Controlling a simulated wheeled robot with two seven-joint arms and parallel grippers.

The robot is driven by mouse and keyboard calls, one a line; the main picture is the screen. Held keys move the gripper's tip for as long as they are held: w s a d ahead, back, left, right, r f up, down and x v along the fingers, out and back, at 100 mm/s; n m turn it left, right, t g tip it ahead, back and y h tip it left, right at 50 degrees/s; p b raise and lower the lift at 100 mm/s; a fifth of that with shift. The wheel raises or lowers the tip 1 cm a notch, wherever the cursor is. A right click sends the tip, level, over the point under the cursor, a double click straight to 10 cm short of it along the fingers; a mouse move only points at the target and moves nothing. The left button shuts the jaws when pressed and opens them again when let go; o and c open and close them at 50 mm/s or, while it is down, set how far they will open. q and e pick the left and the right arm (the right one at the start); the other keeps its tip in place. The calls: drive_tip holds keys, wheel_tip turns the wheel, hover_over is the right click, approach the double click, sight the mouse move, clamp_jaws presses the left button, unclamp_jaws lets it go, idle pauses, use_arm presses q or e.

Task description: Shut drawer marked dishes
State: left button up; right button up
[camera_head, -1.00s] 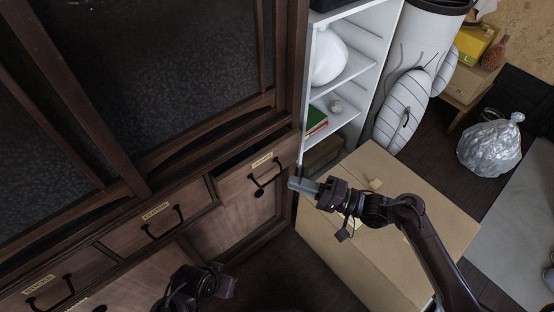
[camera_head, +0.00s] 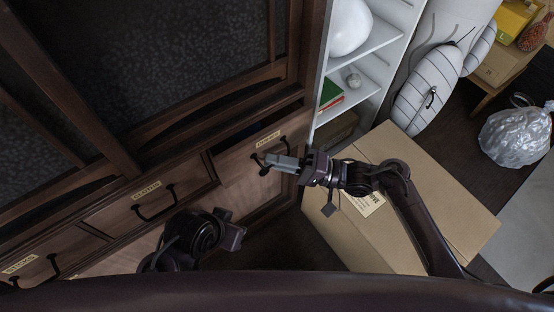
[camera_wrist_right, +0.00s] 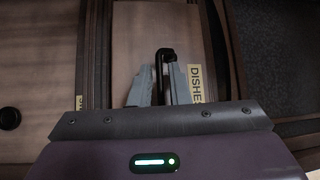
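The drawer marked dishes (camera_head: 240,165) is the rightmost in the row under the dark wooden cabinet doors, and a dark gap behind its top edge shows it partly open. Its label also shows in the right wrist view (camera_wrist_right: 196,82). Its black handle (camera_wrist_right: 164,58) is on the front face. My right gripper (camera_head: 277,162) is at this handle. In the right wrist view its two grey fingers (camera_wrist_right: 158,85) are apart, with the handle between them; whether they touch it is unclear. My left gripper (camera_head: 232,236) is in front of the lower cabinet, its fingers not clear.
Another labelled drawer (camera_head: 125,210) to the left looks shut. A cardboard box (camera_head: 400,160) stands on the floor beneath my right arm. A white shelf unit (camera_head: 385,60) stands right of the cabinet. A silvery bag (camera_head: 515,137) lies further right on the dark floor.

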sight(271, 150)
clamp_jaws()
drive_tip(key=w+a, duration=0.2)
drive_tip(key=w, duration=0.1)
drive_tip(key=shift+w+a+b, duration=0.2)
drive_tip(key=shift+a+b, duration=0.05)
drive_tip(key=shift+b, duration=0.1)
drive_tip(key=shift+r, duration=0.1)
unclamp_jaws()
drive_tip(key=shift+w, duration=0.1)
use_arm(q)
drive_tip(key=shift+w+d, duration=0.1)
drive_tip(key=shift+d, duration=0.4)
